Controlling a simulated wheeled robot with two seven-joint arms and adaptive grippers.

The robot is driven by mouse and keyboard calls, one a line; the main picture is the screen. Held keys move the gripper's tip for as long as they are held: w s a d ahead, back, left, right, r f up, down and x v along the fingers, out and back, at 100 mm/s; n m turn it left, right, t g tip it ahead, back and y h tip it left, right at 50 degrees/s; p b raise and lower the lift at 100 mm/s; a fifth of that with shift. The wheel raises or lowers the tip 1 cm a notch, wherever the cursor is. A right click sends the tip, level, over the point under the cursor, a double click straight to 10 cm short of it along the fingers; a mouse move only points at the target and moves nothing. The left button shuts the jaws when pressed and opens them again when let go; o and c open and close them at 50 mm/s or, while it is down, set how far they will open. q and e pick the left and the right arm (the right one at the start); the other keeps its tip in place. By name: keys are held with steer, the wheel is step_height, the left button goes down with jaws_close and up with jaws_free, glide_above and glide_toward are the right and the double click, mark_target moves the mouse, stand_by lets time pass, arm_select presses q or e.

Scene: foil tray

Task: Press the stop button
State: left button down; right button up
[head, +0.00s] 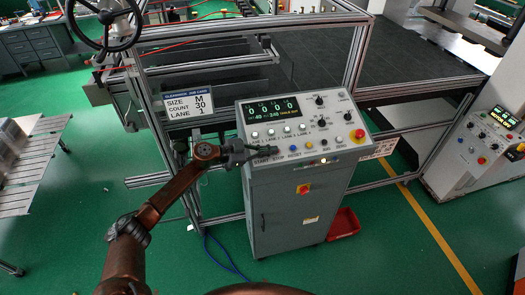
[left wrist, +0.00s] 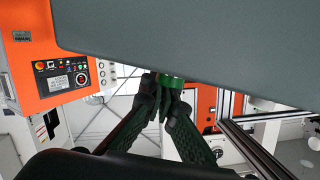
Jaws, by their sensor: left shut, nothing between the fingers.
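The grey control panel (head: 335,112) stands on a cabinet in the middle of the head view. Its lower row carries START, STOP and RESET labels at the left. My left gripper (head: 274,150) is shut and empty, with its fingertips over the START and STOP end of that row. The buttons above these two labels are hidden by the gripper or too small to tell. In the left wrist view the closed fingers (left wrist: 166,84) reach a green round part (left wrist: 171,81) by the grey panel edge; whether they touch it I cannot tell. My right gripper is not in view.
A blue button (head: 293,147) and a yellow button (head: 308,143) sit just right of the gripper. A red mushroom button (head: 358,134) is at the panel's right. A metal frame (head: 150,95) rises behind. A red bin (head: 344,222) lies on the floor.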

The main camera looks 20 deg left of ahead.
arm_select(q)
steer(key=shift+s+a+f, duration=0.1)
steer(key=shift+f, duration=0.65)
steer(key=shift+r+p, duration=0.25)
steer(key=shift+p, duration=0.1)
steer(key=r+p, duration=0.4)
steer(key=p, duration=0.1)
steer(key=shift+s+d+r, duration=0.25)
steer(key=shift+s+r, duration=0.05)
steer(key=shift+s, duration=0.1)
steer(key=b+v, duration=0.3)
steer(key=v, duration=0.5)
steer(key=shift+s+a, duration=0.15)
steer(key=shift+a, duration=0.1)
steer(key=shift+s+a+r+b, duration=0.35)
steer(key=shift+a+b, duration=0.05)
steer(key=shift+a, duration=0.1)
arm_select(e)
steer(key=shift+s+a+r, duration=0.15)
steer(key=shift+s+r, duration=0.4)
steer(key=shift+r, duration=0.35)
